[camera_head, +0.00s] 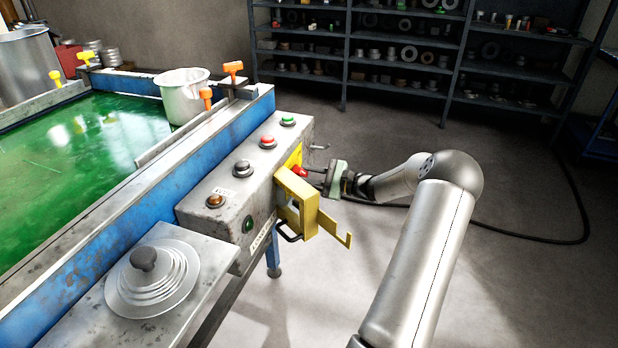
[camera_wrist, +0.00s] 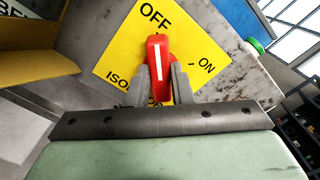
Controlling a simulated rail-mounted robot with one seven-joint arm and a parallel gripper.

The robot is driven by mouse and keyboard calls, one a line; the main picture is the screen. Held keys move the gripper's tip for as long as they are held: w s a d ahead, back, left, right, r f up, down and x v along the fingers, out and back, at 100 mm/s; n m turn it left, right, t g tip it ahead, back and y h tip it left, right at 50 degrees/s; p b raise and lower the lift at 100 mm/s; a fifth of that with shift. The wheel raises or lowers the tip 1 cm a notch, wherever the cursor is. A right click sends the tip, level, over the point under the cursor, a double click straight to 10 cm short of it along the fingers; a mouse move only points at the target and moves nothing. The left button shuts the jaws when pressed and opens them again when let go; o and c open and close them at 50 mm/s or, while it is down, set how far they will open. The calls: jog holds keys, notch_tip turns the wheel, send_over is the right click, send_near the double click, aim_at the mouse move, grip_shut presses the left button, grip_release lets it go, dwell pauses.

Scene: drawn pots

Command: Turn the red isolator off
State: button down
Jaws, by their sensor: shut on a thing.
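The red isolator handle (camera_wrist: 158,52) sits on a yellow label plate (camera_wrist: 118,52) in the wrist view, with a white line along it. Its visible end points up towards the word OFF; the word ON is to its right. My gripper (camera_wrist: 162,82) is shut on the handle, one grey finger on each side. The lower part of the label is hidden by my gripper.
Several push buttons line the box top. Shelves (camera_head: 400,50) stand behind; floor on the right is mostly clear, with a black cable (camera_head: 540,240).

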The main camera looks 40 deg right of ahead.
dwell(0.5)
jog(key=c, duration=1.3)
grip_release()
jog(key=shift+s, duration=0.1)
jog(key=p+v, duration=0.1)
jog(key=v, duration=1.6)
jog(key=shift+s, duration=0.2)
